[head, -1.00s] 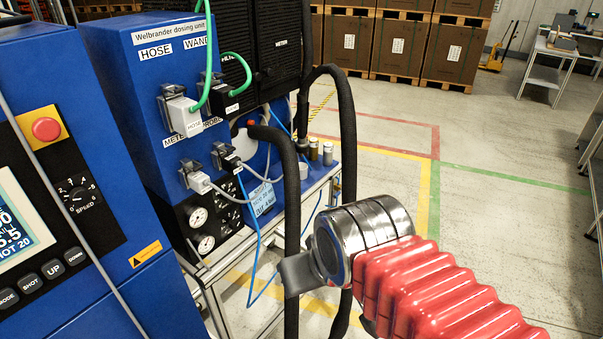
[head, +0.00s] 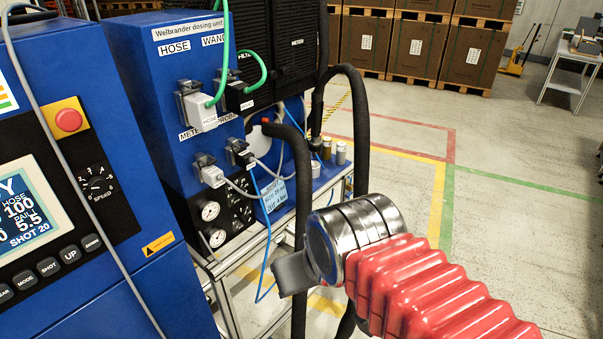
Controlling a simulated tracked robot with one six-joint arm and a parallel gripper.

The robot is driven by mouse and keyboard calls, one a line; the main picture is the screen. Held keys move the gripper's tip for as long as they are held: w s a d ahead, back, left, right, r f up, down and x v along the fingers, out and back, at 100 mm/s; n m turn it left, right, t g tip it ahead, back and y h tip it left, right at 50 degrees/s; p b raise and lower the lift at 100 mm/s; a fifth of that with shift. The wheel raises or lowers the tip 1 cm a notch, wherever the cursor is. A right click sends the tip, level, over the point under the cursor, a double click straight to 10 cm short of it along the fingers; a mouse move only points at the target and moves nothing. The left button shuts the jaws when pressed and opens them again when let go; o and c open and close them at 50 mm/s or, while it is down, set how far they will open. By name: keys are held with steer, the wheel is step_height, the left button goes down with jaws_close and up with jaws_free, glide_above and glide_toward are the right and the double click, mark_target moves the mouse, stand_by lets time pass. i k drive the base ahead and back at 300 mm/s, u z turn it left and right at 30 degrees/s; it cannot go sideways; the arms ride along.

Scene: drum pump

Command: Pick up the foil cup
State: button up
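I cannot make out a foil cup for certain. Small cylindrical containers (head: 340,153) stand at the right end of the cart beside the blue dosing unit, too small to identify. My gripper (head: 294,272) shows only as a grey piece at the end of my arm, in front of the cart. It is seen from behind and mostly hidden by my metal wrist, so its opening and anything between its fingers do not show. It looks nearer to me than the small containers.
The blue dosing unit (head: 170,100) carries plugs, green and grey cables and gauges. A thick black hose (head: 362,120) arches beside my wrist. A blue control panel (head: 90,190) fills the left. Open floor (head: 510,230) lies right; cartons (head: 420,45) stand behind.

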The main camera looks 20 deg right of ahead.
mark_target(315, 165)
steer(key=u, duration=4.25)
steer(key=k, duration=1.15)
steer(key=u, duration=0.05)
